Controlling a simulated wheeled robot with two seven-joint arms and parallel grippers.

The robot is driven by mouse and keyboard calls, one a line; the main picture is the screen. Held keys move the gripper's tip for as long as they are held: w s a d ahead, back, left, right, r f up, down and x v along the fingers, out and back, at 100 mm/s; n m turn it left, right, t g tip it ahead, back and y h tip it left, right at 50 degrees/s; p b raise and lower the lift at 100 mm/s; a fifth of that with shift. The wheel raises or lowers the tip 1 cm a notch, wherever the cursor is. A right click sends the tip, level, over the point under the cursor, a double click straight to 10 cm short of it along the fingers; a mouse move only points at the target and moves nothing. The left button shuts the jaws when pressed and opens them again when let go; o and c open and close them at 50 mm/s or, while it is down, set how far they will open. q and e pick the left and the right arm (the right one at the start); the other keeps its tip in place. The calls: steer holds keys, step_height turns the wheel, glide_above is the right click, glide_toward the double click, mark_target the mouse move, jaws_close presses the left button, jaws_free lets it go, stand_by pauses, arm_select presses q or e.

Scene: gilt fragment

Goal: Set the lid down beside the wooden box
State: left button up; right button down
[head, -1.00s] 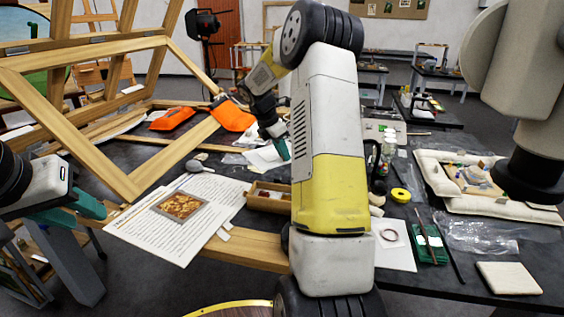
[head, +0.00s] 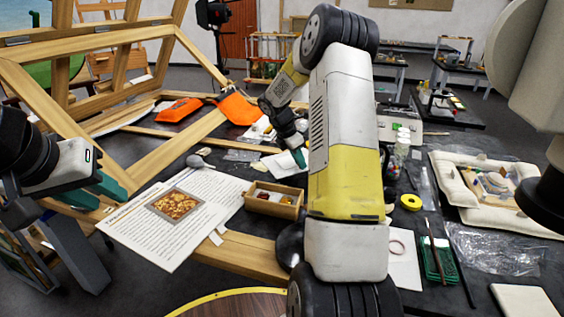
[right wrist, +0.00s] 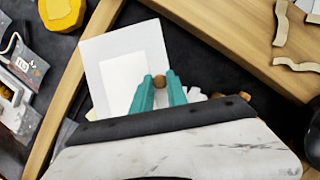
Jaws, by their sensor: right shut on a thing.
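The small wooden box (head: 274,207) stands open on the dark table, with small red and pale things inside. My right gripper (head: 301,157) is behind the box in the head view, partly hidden by my own arm. In the right wrist view its teal fingers (right wrist: 159,88) are shut on a small round brown knob (right wrist: 158,81). The rest of the lid is not clearly visible; pale wood-coloured bits show beside the fingers. A white sheet (right wrist: 124,62) lies behind the knob. My left gripper (head: 98,192) is open and empty at the left, beside the printed page.
A printed page (head: 150,237) with a picture lies left of the box. A wooden frame (head: 168,152) leans at the left. Yellow tape (head: 411,202), a green tray (head: 438,262) and a padded cushion (head: 455,165) occupy the right side.

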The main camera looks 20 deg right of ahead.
mark_target(299, 169)
steer(key=shift+f, duration=1.55)
steer(key=shift+f, duration=0.45)
steer(key=c, duration=1.3)
jaws_free()
